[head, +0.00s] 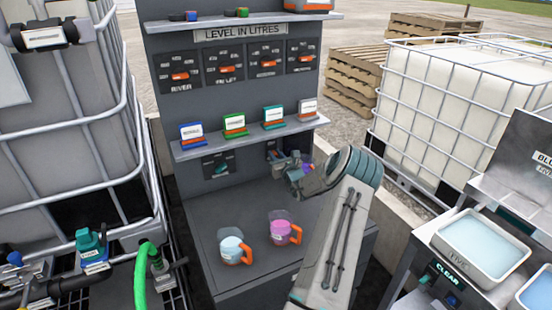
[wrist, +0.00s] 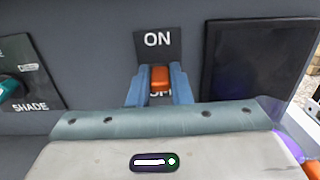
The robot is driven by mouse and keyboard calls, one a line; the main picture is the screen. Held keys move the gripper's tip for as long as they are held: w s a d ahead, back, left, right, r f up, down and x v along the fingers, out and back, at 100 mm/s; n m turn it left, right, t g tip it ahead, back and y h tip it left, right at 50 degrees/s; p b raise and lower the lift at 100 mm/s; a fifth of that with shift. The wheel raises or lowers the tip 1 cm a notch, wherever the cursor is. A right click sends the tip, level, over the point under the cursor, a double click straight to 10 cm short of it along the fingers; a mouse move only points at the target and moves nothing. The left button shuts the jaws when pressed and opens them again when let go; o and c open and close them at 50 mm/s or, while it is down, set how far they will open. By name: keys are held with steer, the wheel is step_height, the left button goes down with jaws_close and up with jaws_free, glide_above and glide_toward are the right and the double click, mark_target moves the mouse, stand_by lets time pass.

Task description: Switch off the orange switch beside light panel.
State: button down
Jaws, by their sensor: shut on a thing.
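In the wrist view, the orange switch (wrist: 159,78) sits on a dark plate (wrist: 154,45) on the grey wall, under the word ON. A second word below it, apparently OFF, is mostly hidden behind my fingers. My gripper (wrist: 158,72) has its two blue-grey fingers on either side of the orange switch and is shut on it. A dark, unlit panel (wrist: 258,60) is to the right of the switch. In the head view, my gripper (head: 289,172) is below the lower shelf, and it hides most of the switch.
A teal knob (wrist: 10,90) marked SHADE is left of the switch. Above, the lower shelf (head: 250,135) bears several coloured card holders. A jug with blue liquid (head: 232,249) and one with pink liquid (head: 281,231) stand on the counter below. Caged tanks stand on both sides.

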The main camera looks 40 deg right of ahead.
steer(key=f+t+b, duration=0.1)
steer(key=b, duration=0.2)
steer(key=shift+t+h+b, duration=0.3)
steer(key=shift+t+b, duration=0.2)
steer(key=shift+b, duration=0.3)
steer(key=shift+r, duration=0.2)
steer(key=c, duration=1.3)
jaws_free()
steer(key=b+v, duration=0.1)
steer(key=v, duration=0.6)
steer(key=shift+s+f+b, duration=0.2)
steer(key=shift+b, duration=0.15)
